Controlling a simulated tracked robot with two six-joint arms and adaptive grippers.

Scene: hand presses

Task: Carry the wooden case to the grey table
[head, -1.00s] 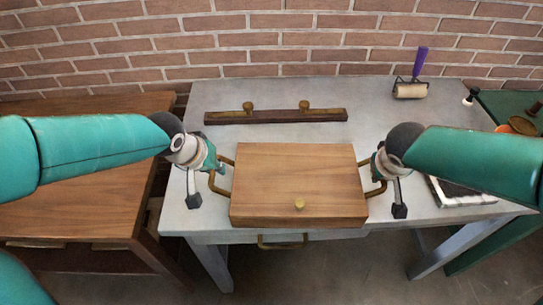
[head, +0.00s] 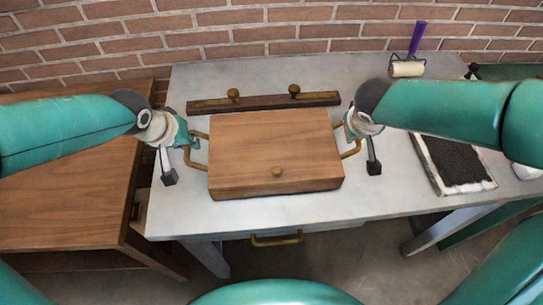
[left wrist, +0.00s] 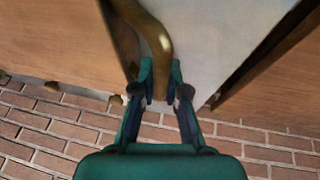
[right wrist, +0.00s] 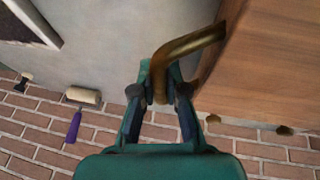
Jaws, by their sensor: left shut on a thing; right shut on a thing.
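The wooden case (head: 276,150) is a flat brown box with a small brass knob on its front part and a brass handle on each side. It is over the grey table (head: 385,195), near the front edge; I cannot tell whether it touches the top. My left gripper (head: 190,143) is shut on the left handle (left wrist: 155,40), which also shows in the left wrist view. My right gripper (head: 347,132) is shut on the right handle (right wrist: 190,43). In the right wrist view the case (right wrist: 275,70) is at the right.
A dark bar (head: 264,102) with two brass knobs lies just behind the case. A purple-handled roller (head: 407,68) is at the back right, and a white-framed black pad (head: 455,160) at the right. A brown wooden table (head: 70,200) stands left. Bare grey top lies between case and pad.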

